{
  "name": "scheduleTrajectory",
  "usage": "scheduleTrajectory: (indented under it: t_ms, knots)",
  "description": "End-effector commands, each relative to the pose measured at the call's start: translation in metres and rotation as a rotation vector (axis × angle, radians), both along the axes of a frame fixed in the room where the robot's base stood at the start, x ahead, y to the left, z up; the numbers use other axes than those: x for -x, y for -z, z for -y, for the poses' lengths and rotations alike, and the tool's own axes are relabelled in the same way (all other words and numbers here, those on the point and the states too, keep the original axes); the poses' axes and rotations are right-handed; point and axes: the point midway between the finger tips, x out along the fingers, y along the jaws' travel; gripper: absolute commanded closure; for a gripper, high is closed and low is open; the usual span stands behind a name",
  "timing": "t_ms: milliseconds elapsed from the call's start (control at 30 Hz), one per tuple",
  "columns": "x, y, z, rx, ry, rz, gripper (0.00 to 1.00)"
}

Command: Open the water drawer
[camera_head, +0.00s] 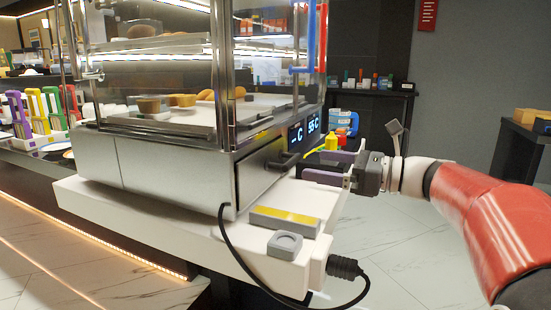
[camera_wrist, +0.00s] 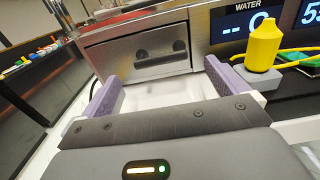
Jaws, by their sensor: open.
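In the head view my gripper (camera_head: 312,164) is close to the drawer front; contact cannot be told.
The cabinet stands on a white counter (camera_head: 165,222). A yellow-topped block (camera_head: 285,219), a grey square piece (camera_head: 285,245) and a black plug with cable (camera_head: 344,266) lie near its corner. A yellow bottle (camera_wrist: 263,47) stands right of my fingers.

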Motion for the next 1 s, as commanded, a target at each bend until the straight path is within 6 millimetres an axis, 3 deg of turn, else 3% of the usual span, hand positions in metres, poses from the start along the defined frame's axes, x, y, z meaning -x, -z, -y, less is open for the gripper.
scheduleTrajectory:
  t_ms: [400,833,1000]
  knots:
    - [-0.02,0.0,-0.059,0.001,-0.004,0.0,0.01]
    - [-0.025,0.0,-0.069,0.002,0.0,0.0,0.01]
    - [-0.025,0.0,-0.069,0.002,0.0,0.0,0.24]
